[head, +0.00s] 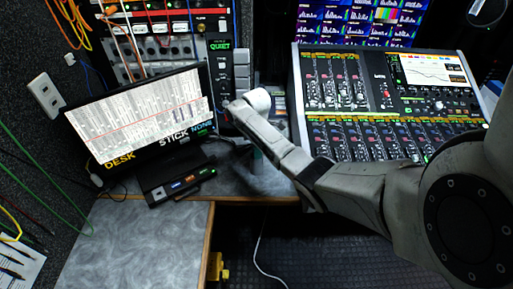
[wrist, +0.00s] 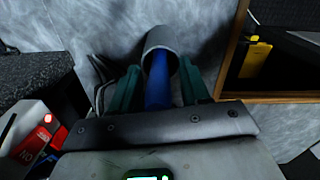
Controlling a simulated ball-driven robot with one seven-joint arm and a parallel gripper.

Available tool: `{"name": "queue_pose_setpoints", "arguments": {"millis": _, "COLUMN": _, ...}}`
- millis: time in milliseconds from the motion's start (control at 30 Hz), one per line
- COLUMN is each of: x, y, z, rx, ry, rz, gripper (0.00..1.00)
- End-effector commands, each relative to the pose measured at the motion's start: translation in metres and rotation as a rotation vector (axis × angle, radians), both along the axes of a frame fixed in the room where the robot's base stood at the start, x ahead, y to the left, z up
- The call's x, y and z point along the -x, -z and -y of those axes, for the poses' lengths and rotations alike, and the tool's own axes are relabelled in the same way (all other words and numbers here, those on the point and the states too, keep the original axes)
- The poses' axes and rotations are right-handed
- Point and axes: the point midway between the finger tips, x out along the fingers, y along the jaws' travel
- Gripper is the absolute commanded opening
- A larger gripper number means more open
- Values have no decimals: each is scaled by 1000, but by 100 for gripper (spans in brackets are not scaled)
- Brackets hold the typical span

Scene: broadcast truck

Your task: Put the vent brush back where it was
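In the wrist view a blue handle-like shaft (wrist: 158,82), which I take to be the vent brush, lies between my gripper's fingers. Its far end is inside the mouth of a grey round cup (wrist: 160,38) on the desk; whatever is inside the cup is hidden. My gripper (wrist: 162,68) has two dark green fingers, one on each side of the shaft. Thin gaps show between the fingers and the shaft, so it looks open around it. In the head view my gripper (head: 256,160) points down at the desk, mostly hidden behind my arm.
The grey desk (head: 130,240) has a monitor (head: 140,112) and a small black device (head: 178,182) at left. A mixing console (head: 385,100) stands at right. Cables lie near my gripper. A wooden edge and a recess with a yellow object (wrist: 256,56) are at right in the wrist view.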

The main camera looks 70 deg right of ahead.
Motion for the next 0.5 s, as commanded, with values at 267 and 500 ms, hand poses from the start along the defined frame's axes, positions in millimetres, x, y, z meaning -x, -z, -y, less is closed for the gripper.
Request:
{"name": "queue_pose_setpoints", "arguments": {"millis": 267, "x": 0, "y": -1, "z": 0, "rx": 1, "ry": 0, "rz": 1, "gripper": 51}}
{"name": "queue_pose_setpoints", "arguments": {"millis": 500, "x": -1, "y": -25, "z": 0, "rx": 2, "ry": -1, "rz": 4, "gripper": 51}}
